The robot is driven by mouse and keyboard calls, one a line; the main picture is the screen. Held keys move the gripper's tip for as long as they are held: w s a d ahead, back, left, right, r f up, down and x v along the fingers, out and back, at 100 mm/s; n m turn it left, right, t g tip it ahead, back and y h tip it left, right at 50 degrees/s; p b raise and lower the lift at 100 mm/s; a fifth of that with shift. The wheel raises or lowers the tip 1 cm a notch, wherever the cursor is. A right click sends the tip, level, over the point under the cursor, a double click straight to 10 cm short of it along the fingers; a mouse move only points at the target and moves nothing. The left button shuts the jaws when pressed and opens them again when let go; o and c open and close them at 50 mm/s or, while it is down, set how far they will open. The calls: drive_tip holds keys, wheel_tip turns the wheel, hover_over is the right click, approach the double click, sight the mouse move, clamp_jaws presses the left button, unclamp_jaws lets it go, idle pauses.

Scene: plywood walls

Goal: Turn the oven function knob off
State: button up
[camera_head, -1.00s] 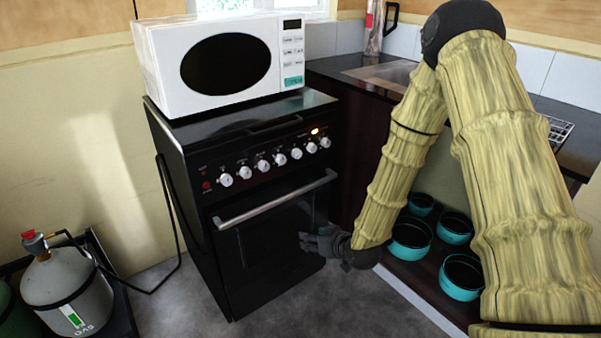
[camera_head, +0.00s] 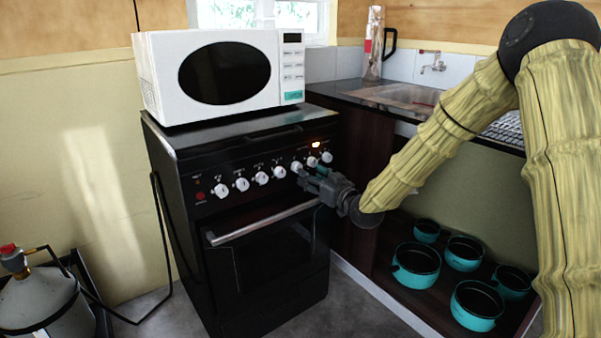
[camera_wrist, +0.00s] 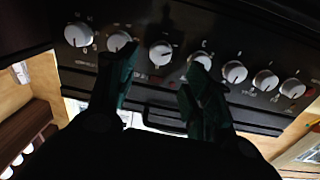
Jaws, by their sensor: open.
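A row of several white knobs (camera_head: 262,178) runs along the front panel of the black oven (camera_head: 265,256). Their labels are too small to read, so I cannot tell which is the oven function knob. My gripper (camera_head: 308,178) is open in front of the panel, by the third knob from the right (camera_head: 296,167). In the wrist view, which is upside down, this knob (camera_wrist: 160,54) shows between and just beyond my two dark green fingers (camera_wrist: 157,78). Nothing is between the fingers, and contact cannot be told. An orange light (camera_head: 316,144) glows above the right knobs.
The oven handle (camera_head: 262,222) runs below the knobs, close under my gripper. A white microwave (camera_head: 220,75) stands on top. Teal pots (camera_head: 417,265) sit on a low shelf at right. A gas cylinder (camera_head: 42,305) stands at lower left.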

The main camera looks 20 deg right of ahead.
sight(297, 167)
drive_tip(key=b+x, duration=0.1)
drive_tip(key=x, duration=0.6)
drive_tip(key=shift+s+f, duration=0.1)
drive_tip(key=c, duration=1)
